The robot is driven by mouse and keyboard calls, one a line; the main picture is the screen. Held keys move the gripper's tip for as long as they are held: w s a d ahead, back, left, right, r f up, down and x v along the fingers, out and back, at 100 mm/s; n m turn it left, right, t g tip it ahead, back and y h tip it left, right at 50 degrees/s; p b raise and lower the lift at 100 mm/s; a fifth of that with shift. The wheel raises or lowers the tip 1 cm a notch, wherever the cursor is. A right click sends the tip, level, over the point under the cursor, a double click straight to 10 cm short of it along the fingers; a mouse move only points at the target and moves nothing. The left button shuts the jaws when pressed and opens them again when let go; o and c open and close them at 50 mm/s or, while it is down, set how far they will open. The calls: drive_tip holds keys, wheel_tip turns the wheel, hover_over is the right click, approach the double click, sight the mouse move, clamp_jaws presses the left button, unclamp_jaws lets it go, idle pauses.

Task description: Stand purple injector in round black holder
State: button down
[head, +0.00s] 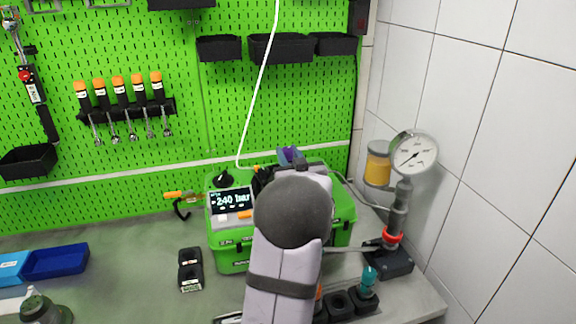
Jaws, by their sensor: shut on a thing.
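The purple injector (290,156) shows as a small purple and dark blue shape above the green testbench box, just beyond my arm. My gripper (303,166) is shut on it, mostly hidden behind my own wrist. The injector's lower part and exact tilt cannot be made out. Black holders stand at the front right of the bench. One black holder (340,304) shows an open round hole. The holder beside it (364,299) has a teal injector (369,276) standing in it. An orange-topped piece (319,292) shows at the left end, partly covered by my arm.
The green testbench box (233,259) with a display (231,201) stands mid-bench, partly behind my arm. A pressure gauge pump (397,215) with a lever stands at right by the tiled wall.

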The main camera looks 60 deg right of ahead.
drive_tip(key=shift+f+p, duration=0.45)
drive_tip(key=shift+f, duration=1.4)
drive_tip(key=shift+f+b, duration=0.35)
drive_tip(key=shift+b, duration=0.1)
drive_tip(key=c, duration=1.4)
unclamp_jaws()
drive_tip(key=shift+c, duration=0.2)
drive_tip(key=shift+r, duration=0.1)
drive_tip(key=shift+s+a+r+p, duration=0.15)
drive_tip(key=shift+r+p, duration=0.1)
drive_tip(key=shift+p, duration=0.15)
drive_tip(key=b+v, duration=0.3)
drive_tip(key=v, duration=0.8)
drive_tip(key=shift+s+a+b, duration=0.25)
drive_tip(key=shift+b, duration=0.1)
